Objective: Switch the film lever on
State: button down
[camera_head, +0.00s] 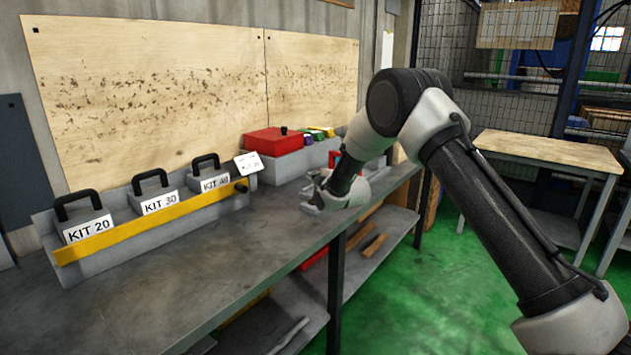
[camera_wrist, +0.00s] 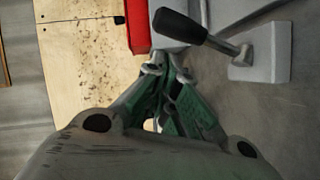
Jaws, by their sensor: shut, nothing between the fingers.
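A lever with a black grip (camera_wrist: 180,26) and a metal rod shows at the top of the wrist view. Its rod runs right to a pale grey block (camera_wrist: 268,52). No label on it is readable, so I cannot confirm that it is the film lever. My gripper (camera_wrist: 166,68) has its fingertips together and empty, just below the black grip in the wrist view; whether they touch it I cannot tell. In the head view my gripper (camera_head: 318,190) is over the far part of the bench, and my arm hides much of that area.
The grey bench (camera_head: 225,250) carries a yellow-fronted rack (camera_head: 150,222) with KIT 20, KIT 30 and KIT 40 boxes. A red-topped box (camera_head: 273,142) stands behind my gripper. Wooden boards (camera_head: 150,90) back the bench. The near bench top is clear.

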jog(key=v, duration=1)
jog(key=shift+s+r, duration=0.3)
